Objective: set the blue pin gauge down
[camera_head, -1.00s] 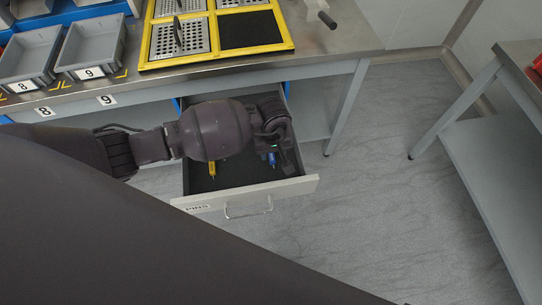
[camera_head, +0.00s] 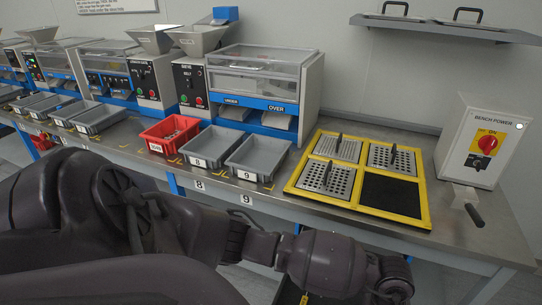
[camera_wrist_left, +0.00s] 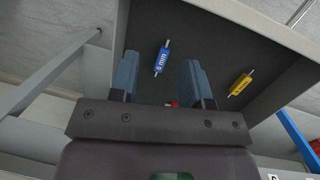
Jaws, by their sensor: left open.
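The blue pin gauge (camera_wrist_left: 162,57), marked 6 mm, lies on the dark floor of an open drawer in the left wrist view. My left gripper (camera_wrist_left: 163,80) is open above the drawer. The gauge shows between and beyond its two blue-grey fingers, apart from both. A yellow pin gauge (camera_wrist_left: 240,84) lies in the drawer to the right. A small red thing (camera_wrist_left: 172,104) is mostly hidden behind the gripper body. In the head view my left arm covers most of the drawer, and the blue gauge is not seen there. My right gripper is not in view.
The drawer wall (camera_wrist_left: 255,22) borders the gripper's space. On the bench are a yellow-framed fixture (camera_head: 432,215) with perforated plates and a black pad, grey bins (camera_head: 258,158), a red bin (camera_head: 172,134) and a bench power box (camera_head: 480,140).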

